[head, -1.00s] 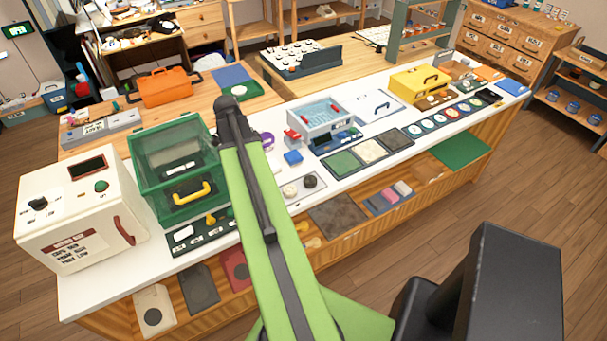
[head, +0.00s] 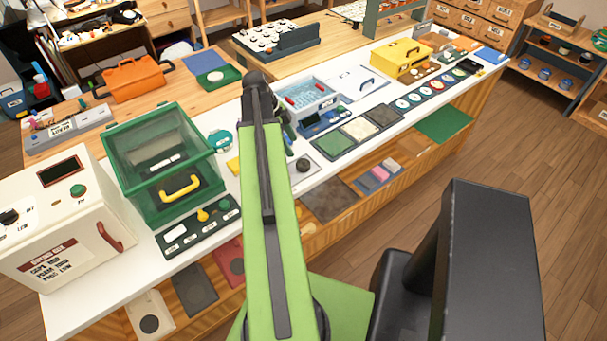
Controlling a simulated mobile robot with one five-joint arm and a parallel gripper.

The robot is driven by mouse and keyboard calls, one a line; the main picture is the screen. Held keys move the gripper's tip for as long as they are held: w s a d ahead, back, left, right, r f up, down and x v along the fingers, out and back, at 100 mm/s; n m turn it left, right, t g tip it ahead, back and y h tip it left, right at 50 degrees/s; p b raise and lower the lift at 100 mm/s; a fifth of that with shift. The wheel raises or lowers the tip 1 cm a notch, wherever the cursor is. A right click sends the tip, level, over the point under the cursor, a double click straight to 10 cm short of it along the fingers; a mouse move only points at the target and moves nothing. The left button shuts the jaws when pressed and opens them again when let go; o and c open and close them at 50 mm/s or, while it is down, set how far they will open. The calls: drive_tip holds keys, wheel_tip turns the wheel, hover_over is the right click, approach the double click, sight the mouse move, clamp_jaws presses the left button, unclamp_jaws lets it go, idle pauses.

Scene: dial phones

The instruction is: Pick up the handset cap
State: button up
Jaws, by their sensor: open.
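No part is clearly recognisable as the handset cap. A small dark round piece (head: 303,166) lies on a pale plate on the white counter (head: 75,310), just right of my arm; it may be a cap, but I cannot tell. A teal round piece (head: 220,140) lies left of my arm, beside the green clear-fronted box. My green arm reaches over the counter's middle and hides part of it. My gripper (head: 287,128) shows only in part as dark pieces behind the arm, open, above the counter near the grey bin. Its fingertips and any contact are hidden.
A cream oven-like box (head: 65,215) and the green box (head: 160,160) stand at the left. A grey bin (head: 308,98), sample tray (head: 360,130) and yellow case (head: 402,57) stand to the right. Shelves lie below the counter.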

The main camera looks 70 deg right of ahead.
sight(302, 163)
drive_tip(key=b+x, duration=0.2)
drive_tip(key=x, duration=0.2)
drive_tip(key=shift+f, duration=0.25)
drive_tip(key=shift+s+b, duration=0.15)
drive_tip(key=shift+b, duration=0.15)
drive_tip(key=b+x, duration=0.4)
drive_tip(key=x, duration=0.1)
drive_tip(key=shift+s+d+f+b, duration=0.1)
drive_tip(key=shift+b, duration=0.3)
drive_tip(key=c, duration=1.1)
